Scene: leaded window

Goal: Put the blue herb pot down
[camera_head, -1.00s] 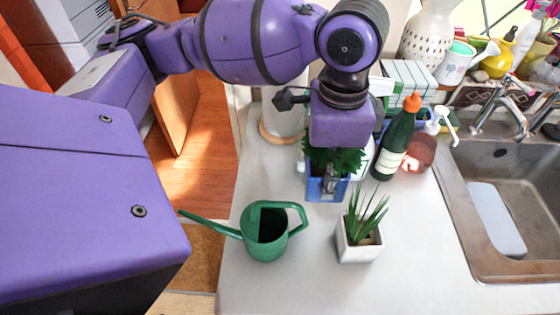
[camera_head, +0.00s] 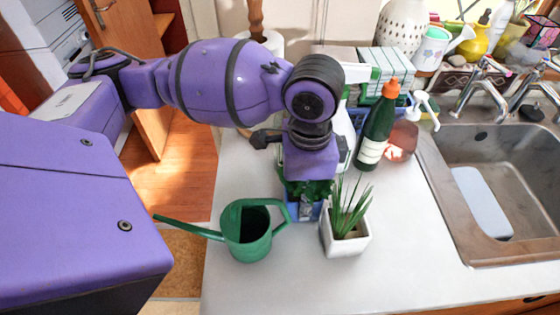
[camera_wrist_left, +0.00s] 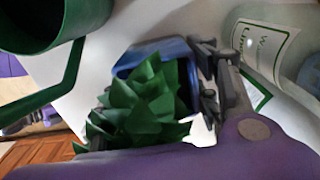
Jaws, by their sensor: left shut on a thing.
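The blue herb pot (camera_head: 292,208) with dark green leaves is in my left gripper (camera_head: 309,190), between the watering can and the white planter. The gripper comes from above and hides much of the pot. In the left wrist view, the blue rim (camera_wrist_left: 150,50) and leaves show between the dark fingers, which are shut on the pot (camera_wrist_left: 165,118). The pot looks upright. I cannot tell whether its base touches the counter (camera_head: 300,275). My right gripper is not in view.
A green watering can (camera_head: 245,235) stands close on the left, a white planter (camera_head: 346,242) with a spiky plant close on the right. A green bottle (camera_head: 376,130) and a pinkish soap bottle (camera_head: 402,141) stand behind. The sink (camera_head: 490,190) is right. The front counter is clear.

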